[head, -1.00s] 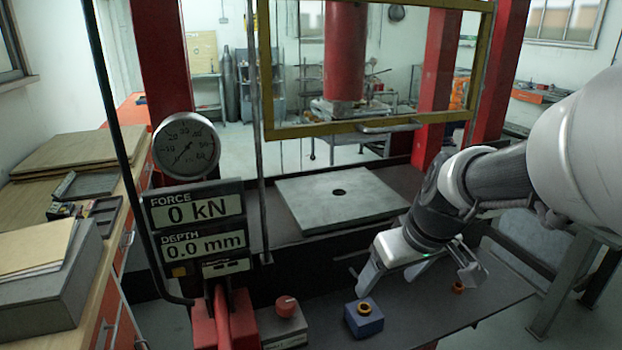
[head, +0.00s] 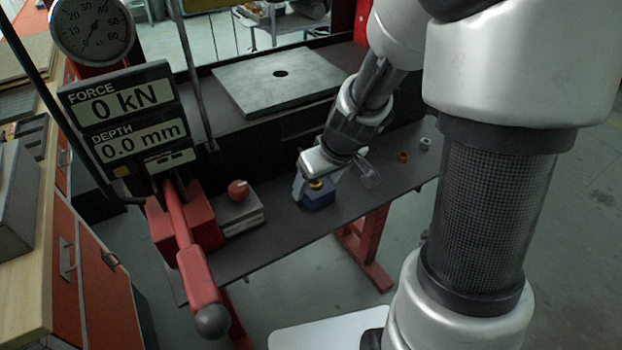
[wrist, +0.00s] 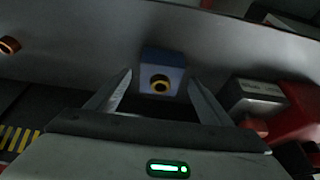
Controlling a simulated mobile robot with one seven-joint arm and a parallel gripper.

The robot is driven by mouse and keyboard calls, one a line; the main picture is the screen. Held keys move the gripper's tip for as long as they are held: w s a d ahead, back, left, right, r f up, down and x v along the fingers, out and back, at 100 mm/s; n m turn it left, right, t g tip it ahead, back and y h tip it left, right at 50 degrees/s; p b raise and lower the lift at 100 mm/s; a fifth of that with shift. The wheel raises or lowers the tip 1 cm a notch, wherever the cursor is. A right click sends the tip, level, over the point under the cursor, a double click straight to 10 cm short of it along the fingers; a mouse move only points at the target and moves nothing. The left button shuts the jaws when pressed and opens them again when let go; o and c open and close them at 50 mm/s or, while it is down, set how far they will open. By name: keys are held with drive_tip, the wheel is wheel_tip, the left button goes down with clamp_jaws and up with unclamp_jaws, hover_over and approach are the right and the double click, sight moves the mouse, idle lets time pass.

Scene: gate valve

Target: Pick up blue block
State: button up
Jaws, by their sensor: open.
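The blue block (head: 321,201) stands on the dark bench top, with a brass-coloured ring on its top. In the wrist view the blue block (wrist: 163,58) lies ahead of the fingers, lined up with the gap between them. My gripper (head: 334,184) is open and tilted down at the block. In the head view its left finger overlaps the block's left side and the right finger is off to the right. I cannot tell whether either finger touches the block. In the wrist view my gripper (wrist: 159,80) shows nothing held.
A red-knobbed box (head: 240,210) and a red lever base (head: 185,228) stand left of the block. An orange ring (head: 403,157) and a pale ring (head: 425,143) lie to the right. A grey plate (head: 280,82) with a hole is behind. Bench between the box and block is clear.

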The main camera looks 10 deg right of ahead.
drive_tip(key=x, duration=0.2)
drive_tip(key=shift+w+a+f, duration=0.1)
drive_tip(key=shift+w+f, duration=0.05)
drive_tip(key=shift+f, duration=0.2)
clamp_jaws()
drive_tip(key=shift+w+r, duration=0.1)
drive_tip(key=shift+r, duration=0.05)
